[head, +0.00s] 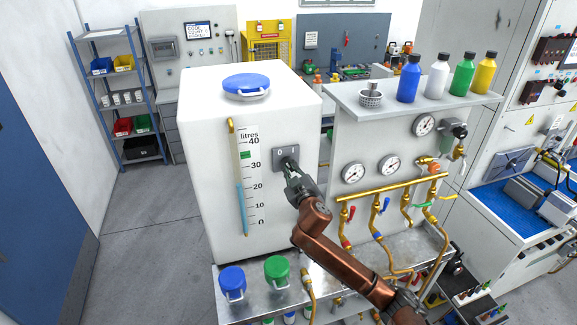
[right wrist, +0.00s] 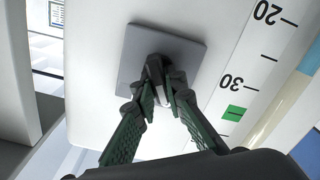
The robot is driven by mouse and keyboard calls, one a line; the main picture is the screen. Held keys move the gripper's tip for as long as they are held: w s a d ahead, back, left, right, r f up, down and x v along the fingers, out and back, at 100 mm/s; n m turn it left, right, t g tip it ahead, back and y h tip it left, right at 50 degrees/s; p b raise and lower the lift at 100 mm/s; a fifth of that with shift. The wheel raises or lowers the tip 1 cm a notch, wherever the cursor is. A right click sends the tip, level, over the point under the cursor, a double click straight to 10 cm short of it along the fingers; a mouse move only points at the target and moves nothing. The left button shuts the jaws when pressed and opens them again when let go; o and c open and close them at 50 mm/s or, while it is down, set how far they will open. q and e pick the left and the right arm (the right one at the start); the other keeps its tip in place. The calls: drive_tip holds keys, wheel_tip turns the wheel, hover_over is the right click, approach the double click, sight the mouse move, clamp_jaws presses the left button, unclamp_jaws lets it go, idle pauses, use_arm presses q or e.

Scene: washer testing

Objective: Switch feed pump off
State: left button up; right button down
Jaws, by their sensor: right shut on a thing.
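The feed pump switch is a grey square plate (head: 279,156) marked 0 and I on the front of a white tank (head: 200,170). In the right wrist view the plate (right wrist: 136,45) carries a dark knob (right wrist: 153,66). My right gripper (head: 291,165) is at the plate, with its fingers (right wrist: 163,95) shut on the knob. The fingers cover much of the knob in the head view, so its exact setting is hard to tell. My left gripper is not in view.
A litre scale with a blue level column (head: 242,210) is left of the switch. Gauges and brass pipes (head: 390,188) with coloured valves are to the right. Blue (head: 232,283) and green (head: 277,271) lidded containers stand on the metal bench below. Bottles (head: 436,78) line a shelf.

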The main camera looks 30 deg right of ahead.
drive_tip(key=c, duration=2)
unclamp_jaws()
drive_tip(key=shift+o, duration=0.2)
drive_tip(key=v, duration=1.2)
drive_tip(key=shift+d+f, duration=0.1)
